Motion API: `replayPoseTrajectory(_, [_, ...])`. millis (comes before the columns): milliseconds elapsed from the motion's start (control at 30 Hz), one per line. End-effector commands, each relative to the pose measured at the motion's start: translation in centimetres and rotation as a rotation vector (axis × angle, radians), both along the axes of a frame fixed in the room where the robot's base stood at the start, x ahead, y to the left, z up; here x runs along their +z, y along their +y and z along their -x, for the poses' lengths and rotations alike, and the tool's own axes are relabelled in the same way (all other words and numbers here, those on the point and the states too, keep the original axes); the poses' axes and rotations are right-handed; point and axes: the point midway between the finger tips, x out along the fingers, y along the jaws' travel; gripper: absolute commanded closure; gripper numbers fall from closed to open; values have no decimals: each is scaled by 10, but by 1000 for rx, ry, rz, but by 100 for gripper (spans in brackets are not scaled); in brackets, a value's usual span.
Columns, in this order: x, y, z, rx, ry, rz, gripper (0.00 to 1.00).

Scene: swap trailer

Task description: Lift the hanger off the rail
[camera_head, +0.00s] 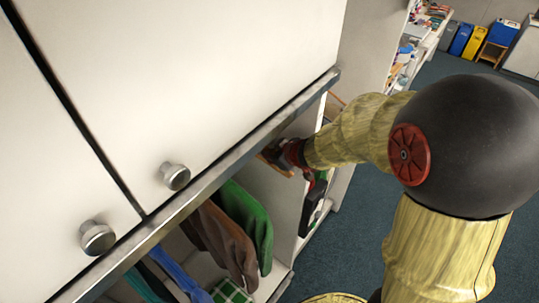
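My gripper (288,154) is small in the picture, at the end of my yellow arm, just under the cupboard's metal edge. An orange-brown wooden piece (276,163), possibly part of a hanger, shows right at the fingers; I cannot tell whether they hold it. The rail is hidden behind the metal edge. A green garment (246,222) and a brown garment (222,243) hang below and to the left of my gripper. Their hangers are hidden.
White cupboard doors (190,70) with round knobs and a metal lower edge (205,185) stand close above the garments. Blue garments (172,272) hang at lower left. A white side panel (283,205) is right of the clothes. Blue floor (345,250) is open beyond it.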

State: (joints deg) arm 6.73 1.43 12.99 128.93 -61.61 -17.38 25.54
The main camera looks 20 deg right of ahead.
Motion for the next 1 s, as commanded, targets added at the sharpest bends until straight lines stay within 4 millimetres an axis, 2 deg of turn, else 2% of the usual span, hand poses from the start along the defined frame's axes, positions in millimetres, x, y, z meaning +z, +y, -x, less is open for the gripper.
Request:
replayPoseTrajectory(33, [-3,-4,12,-4,3,-1,100])
replayPoseTrajectory(267, [-3,-17,62,-4,4,0,100])
replayPoseTrajectory(567, [-3,-37,141,-7,4,0,100])
replayPoseTrajectory(800, [-3,-42,161,-3,2,0,100])
replayPoseTrajectory(1000, [-4,-42,167,-1,3,-1,100])
